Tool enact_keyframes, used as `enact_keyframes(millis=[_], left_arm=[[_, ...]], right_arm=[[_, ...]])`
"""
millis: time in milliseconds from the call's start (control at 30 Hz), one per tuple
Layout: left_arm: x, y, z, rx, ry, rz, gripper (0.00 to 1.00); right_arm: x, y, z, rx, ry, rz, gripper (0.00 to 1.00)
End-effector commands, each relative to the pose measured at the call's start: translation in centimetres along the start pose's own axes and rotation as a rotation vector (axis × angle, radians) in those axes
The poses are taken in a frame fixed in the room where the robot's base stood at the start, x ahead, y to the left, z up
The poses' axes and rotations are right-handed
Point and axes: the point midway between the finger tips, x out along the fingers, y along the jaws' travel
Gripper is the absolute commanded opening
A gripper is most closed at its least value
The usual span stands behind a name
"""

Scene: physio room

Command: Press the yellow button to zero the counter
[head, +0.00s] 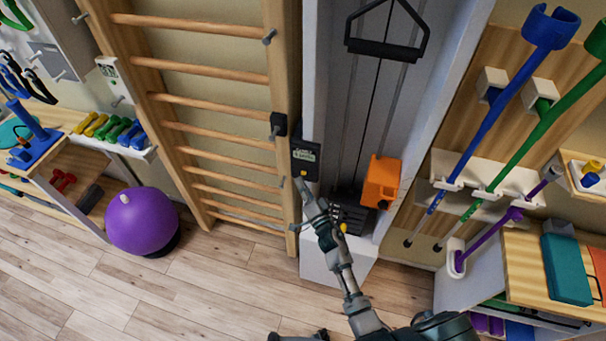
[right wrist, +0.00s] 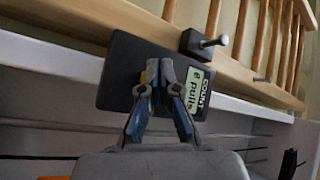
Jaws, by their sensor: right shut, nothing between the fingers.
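The counter (head: 305,158) is a small dark box on the upright of the pulley machine, with a pale label on its face. Its yellow button (head: 303,173) sits low on that face. In the right wrist view the counter (right wrist: 122,70) is close, its label reads "COUNT" and "pulls", and the digit is unclear. The yellow button (right wrist: 151,72) is mostly hidden behind the fingers. My right gripper (head: 303,186) is shut and empty, its tips just in front of the counter by the button; I cannot tell if they touch.
A wooden wall-bar ladder (head: 215,110) stands just left of the counter, with metal pegs on its rail. An orange block (head: 381,182) and a hanging handle (head: 388,45) are to the right. A purple ball (head: 141,222) lies left; floor in front is clear.

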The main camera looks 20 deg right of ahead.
Motion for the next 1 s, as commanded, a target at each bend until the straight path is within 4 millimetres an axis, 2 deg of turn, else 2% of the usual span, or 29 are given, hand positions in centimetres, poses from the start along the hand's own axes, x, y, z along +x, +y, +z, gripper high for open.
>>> enact_keyframes(millis=[1000], left_arm=[[-0.52,-0.03,-0.04,0.0,0.0,0.0,0.62]], right_arm=[[0.83,0.48,-0.74,0.0,0.0,0.0,0.0]])
